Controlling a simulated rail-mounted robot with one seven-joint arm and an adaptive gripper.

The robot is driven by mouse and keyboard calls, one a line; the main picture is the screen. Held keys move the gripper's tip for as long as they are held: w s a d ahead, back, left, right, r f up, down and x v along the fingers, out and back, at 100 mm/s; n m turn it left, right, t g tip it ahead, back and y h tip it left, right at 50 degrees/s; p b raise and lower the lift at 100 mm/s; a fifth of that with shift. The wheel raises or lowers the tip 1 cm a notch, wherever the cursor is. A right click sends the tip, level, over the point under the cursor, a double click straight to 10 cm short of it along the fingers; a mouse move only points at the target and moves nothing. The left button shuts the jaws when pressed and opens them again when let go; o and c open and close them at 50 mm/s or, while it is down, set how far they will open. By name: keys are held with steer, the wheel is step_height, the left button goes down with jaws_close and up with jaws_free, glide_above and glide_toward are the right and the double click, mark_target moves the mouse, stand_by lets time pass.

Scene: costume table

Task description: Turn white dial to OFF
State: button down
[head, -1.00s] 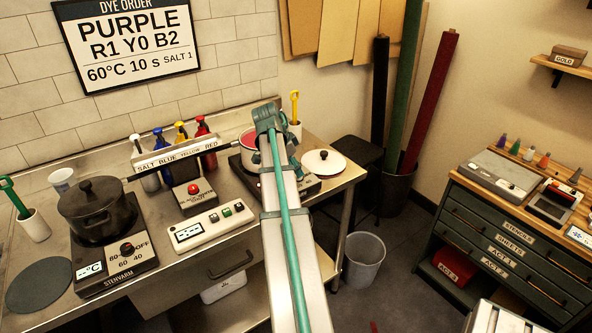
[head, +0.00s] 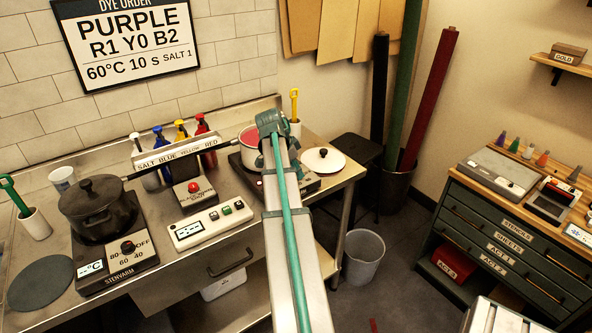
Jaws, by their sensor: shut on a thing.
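No white dial shows in the head view; my arm covers part of the right hot plate's front. That hot plate (head: 308,185) is dark with a light front panel, and a red and white pot (head: 248,137) stands on it, partly hidden. My arm rises from the bottom edge to a teal joint beside that pot. My gripper is hidden behind the arm, so its jaws do not show. The left hot plate (head: 118,277) has a black dial (head: 127,247) marked OFF, 80, 60 and 40.
A dark lidded pot (head: 95,210) stands on the left hot plate. A white control box (head: 212,222) and a red button (head: 194,187) sit mid-counter. A white lid (head: 323,160) lies at the right end. A bin (head: 363,260) stands on the floor, right of the counter.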

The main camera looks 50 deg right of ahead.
steer(key=shift+n, duration=0.4)
steer(key=n, duration=0.1)
steer(key=n+t, duration=0.1)
steer(key=n, duration=0.1)
steer(key=n+t, duration=0.1)
steer(key=shift+s, duration=0.25)
steer(key=n+t, duration=0.1)
steer(key=n, duration=0.2)
steer(key=n+t, duration=0.1)
steer(key=n, duration=0.2)
steer(key=shift+s+n+p, duration=0.15)
steer(key=shift+n+p, duration=0.2)
steer(key=shift+n, duration=0.05)
steer(key=n, duration=0.2)
steer(key=n+t+y, duration=0.1)
steer(key=n, duration=0.1)
steer(key=n+t+y, duration=0.1)
steer(key=n, duration=0.1)
steer(key=shift+d, duration=0.25)
steer(key=n+y, duration=0.2)
steer(key=n, duration=0.4)
steer(key=shift+s+d, duration=0.1)
steer(key=shift+y, duration=0.3)
steer(key=c, duration=0.8)
jaws_free()
steer(key=shift+t, duration=0.3)
steer(key=shift+r, duration=0.15)
